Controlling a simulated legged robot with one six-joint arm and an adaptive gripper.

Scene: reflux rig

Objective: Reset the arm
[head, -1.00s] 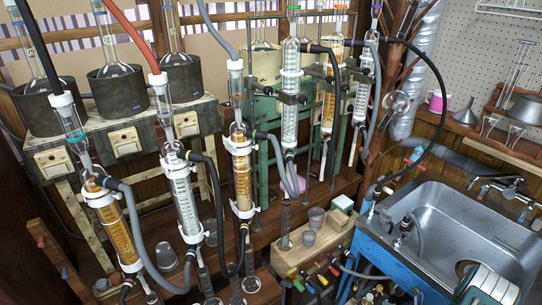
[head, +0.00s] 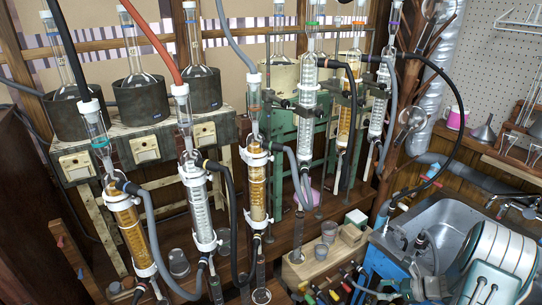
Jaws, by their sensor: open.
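My gripper does not show in the head view. A white rounded part with dark bands, which looks like part of my own arm, rises at the lower right and covers part of the sink. No gripper fingers can be seen on it. The reflux rig fills the left and middle. An amber-filled condenser (head: 128,232) stands at the front left, a clear condenser (head: 198,208) beside it, and another amber condenser (head: 257,186) to the right of that. Round flasks sit in dark heating mantles (head: 140,105) behind them.
A metal sink (head: 435,215) with a tap (head: 517,207) is at the right. A wooden block (head: 310,262) with small cups stands before it. Colored valve handles (head: 320,293) line the front. Grey and black hoses (head: 235,215) loop between the condensers. Glassware crowds the middle.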

